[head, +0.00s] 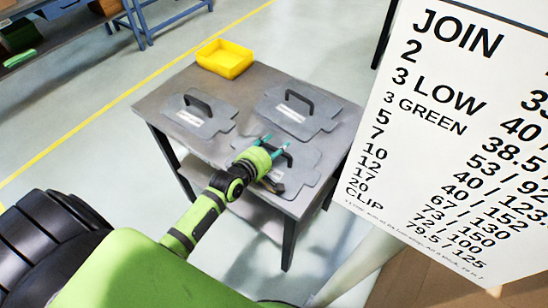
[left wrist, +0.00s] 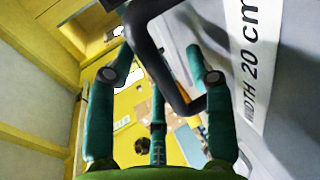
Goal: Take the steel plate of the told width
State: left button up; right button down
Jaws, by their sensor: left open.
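Three grey steel plates with dark handles lie on a grey table (head: 258,78): a left plate (head: 218,113), a back right plate (head: 322,117) and a near plate (head: 306,160). The left and back right plates carry white labels, too small to read in the head view. My left gripper (head: 276,144) is open over the near plate, at its handle. In the left wrist view the dark handle (left wrist: 158,62) runs between the teal fingers of the left gripper (left wrist: 157,82). A white label (left wrist: 252,70) beside it reads "WIDTH 20 cm". My right gripper is not in view.
A yellow bin (head: 224,58) stands at the table's far corner. A large white sign (head: 455,135) on the right lists rows such as JOIN, LOW, GREEN and CLIP with numbers. Blue benches (head: 165,22) stand at the back left. A yellow line (head: 92,112) crosses the open floor.

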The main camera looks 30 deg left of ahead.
pick_arm(q)
grip_shut()
jog(key=shift+r, duration=0.25)
